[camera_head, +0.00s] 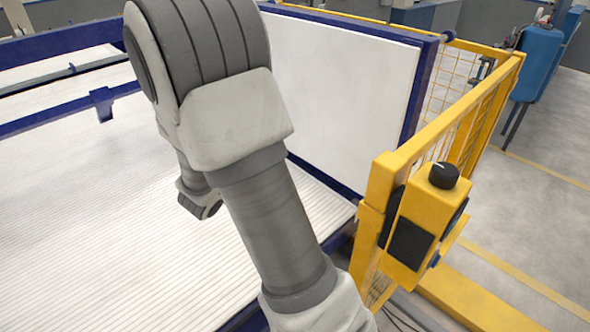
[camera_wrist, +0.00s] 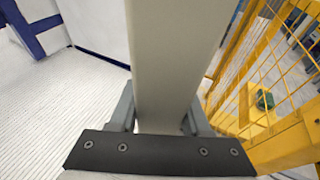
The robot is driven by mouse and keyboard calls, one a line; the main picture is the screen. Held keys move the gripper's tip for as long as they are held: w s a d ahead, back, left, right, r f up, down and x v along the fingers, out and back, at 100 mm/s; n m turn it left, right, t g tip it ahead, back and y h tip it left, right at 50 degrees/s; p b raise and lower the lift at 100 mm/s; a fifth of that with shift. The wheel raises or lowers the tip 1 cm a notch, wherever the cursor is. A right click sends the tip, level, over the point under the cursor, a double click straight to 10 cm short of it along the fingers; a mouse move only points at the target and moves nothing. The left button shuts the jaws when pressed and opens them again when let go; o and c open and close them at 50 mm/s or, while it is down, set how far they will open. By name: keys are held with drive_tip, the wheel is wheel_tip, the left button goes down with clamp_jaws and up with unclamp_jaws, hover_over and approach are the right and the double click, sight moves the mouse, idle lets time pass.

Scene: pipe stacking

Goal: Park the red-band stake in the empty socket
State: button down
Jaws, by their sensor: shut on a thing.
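In the wrist view a thick pale grey-beige post (camera_wrist: 172,60) runs up from between the fingers of my gripper (camera_wrist: 160,118) and out of the top of the frame. My gripper is shut on this post. No red band shows on the visible part, so I cannot tell whether it is the red-band stake. The post's ends are out of sight. I see no socket in either view. In the head view my arm crosses the middle of the picture, and my gripper cannot be made out there.
A white ribbed bed (camera_head: 75,235) with blue rails lies left, with a white upright panel (camera_head: 345,85) behind it. A yellow mesh fence (camera_head: 455,120) and a yellow control box (camera_head: 425,225) with a black knob stand right. Open grey floor (camera_head: 530,210) lies beyond the fence.

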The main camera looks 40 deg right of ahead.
drive_tip(key=s+d+f+m+g+h+b, duration=0.1)
drive_tip(key=s+d+f+m+g+b, duration=0.3)
drive_tip(key=d+f+g+b, duration=0.1)
drive_tip(key=shift+d+f+m+g+h, duration=0.3)
drive_tip(key=shift+d+f+h, duration=0.1)
drive_tip(key=shift+d+f, duration=0.6)
drive_tip(key=shift+s+a+f+b, duration=0.1)
drive_tip(key=shift+a+f+b, duration=0.1)
drive_tip(key=shift+f+b, duration=0.35)
idle(0.9)
drive_tip(key=shift+f+b, duration=0.6)
drive_tip(key=shift+f, duration=0.55)
drive_tip(key=shift+f+b, duration=1)
drive_tip(key=shift+f, duration=0.25)
